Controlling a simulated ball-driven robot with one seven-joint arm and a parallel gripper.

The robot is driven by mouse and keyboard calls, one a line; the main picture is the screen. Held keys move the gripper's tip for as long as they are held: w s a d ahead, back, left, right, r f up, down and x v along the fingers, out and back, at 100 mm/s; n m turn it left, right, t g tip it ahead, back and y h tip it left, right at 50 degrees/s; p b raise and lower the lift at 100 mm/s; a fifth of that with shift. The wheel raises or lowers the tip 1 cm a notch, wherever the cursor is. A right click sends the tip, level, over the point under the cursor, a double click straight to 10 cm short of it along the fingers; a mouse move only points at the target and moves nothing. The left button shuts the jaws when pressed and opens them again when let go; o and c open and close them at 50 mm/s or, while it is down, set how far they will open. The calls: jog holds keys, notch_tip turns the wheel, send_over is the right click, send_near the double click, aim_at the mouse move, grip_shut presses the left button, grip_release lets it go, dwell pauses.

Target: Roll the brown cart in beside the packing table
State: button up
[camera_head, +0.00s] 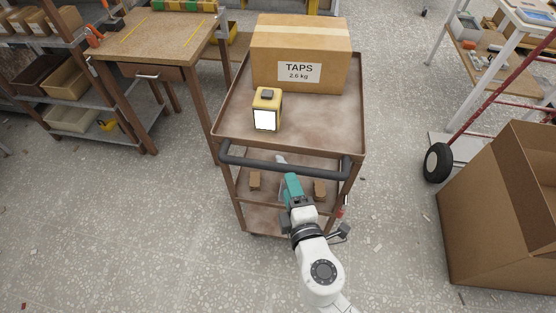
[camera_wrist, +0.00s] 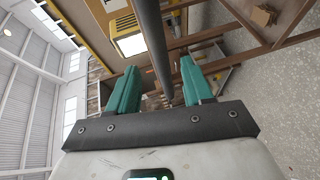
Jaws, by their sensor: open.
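The brown cart (camera_head: 222,122) stands in the middle of the head view, with a dark handle bar (camera_head: 290,166) across its near end. A large "TAPS" carton (camera_head: 300,50) and a small yellow device with a white face (camera_head: 266,110) rest on its top tray. My gripper (camera_head: 287,172) is at the handle, open. In the wrist view the handle bar (camera_wrist: 152,40) runs between the spread teal fingers (camera_wrist: 160,78); I cannot tell whether they touch it. A wood-topped table (camera_head: 150,38), apparently the packing table, stands left of the cart, its right front leg close to the cart.
A shelf rack (camera_head: 60,95) with bins stands at the far left. At right are a red hand truck (camera_head: 485,100) with a black wheel and a large open carton (camera_head: 505,205).

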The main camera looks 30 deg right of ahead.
jog(key=x, duration=0.9)
jog(key=shift+w+d+p, duration=0.15)
jog(key=shift+w+p, duration=0.1)
jog(key=shift+p, duration=0.15)
jog(key=shift+c, duration=0.5)
grip_shut()
